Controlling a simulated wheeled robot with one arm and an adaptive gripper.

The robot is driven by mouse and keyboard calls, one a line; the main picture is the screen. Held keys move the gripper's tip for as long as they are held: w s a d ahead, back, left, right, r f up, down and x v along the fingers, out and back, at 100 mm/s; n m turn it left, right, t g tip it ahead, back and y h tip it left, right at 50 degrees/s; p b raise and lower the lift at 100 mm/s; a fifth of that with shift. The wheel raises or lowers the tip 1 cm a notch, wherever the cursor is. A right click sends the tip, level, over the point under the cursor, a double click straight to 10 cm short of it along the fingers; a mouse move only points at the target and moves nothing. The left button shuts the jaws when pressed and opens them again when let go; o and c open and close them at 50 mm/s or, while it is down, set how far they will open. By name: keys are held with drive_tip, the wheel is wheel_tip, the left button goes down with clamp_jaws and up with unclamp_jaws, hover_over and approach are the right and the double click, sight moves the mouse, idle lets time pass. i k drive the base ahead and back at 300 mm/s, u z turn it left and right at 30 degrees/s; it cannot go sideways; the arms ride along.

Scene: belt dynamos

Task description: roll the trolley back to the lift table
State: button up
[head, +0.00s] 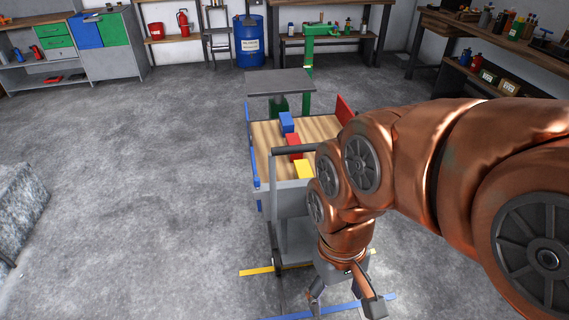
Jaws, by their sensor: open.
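The trolley (262,162) stands mid-floor with a wooden deck and grey front end. Blue (287,122), red (294,143) and yellow (304,169) blocks sit in a row on its deck. Its dark handle bar (292,150) rises at the near end, partly hidden by my arm. A dark grey plate (280,82) on a green support, apparently the lift table, stands at the trolley's far end; I cannot tell whether they touch. My gripper (342,304) is open and empty, pointing down low at the trolley's near right, apart from the handle.
Yellow (257,271) and blue (312,312) strips mark the floor near the trolley. A green post (308,75) stands behind the plate. A blue barrel (250,42) and benches line the back wall. A stone-like block (20,205) is at left. The left floor is clear.

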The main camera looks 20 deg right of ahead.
sight(283, 203)
drive_tip(key=z, duration=1.2)
drive_tip(key=k, duration=0.65)
drive_tip(key=u, duration=1.05)
drive_tip(key=i, duration=0.5)
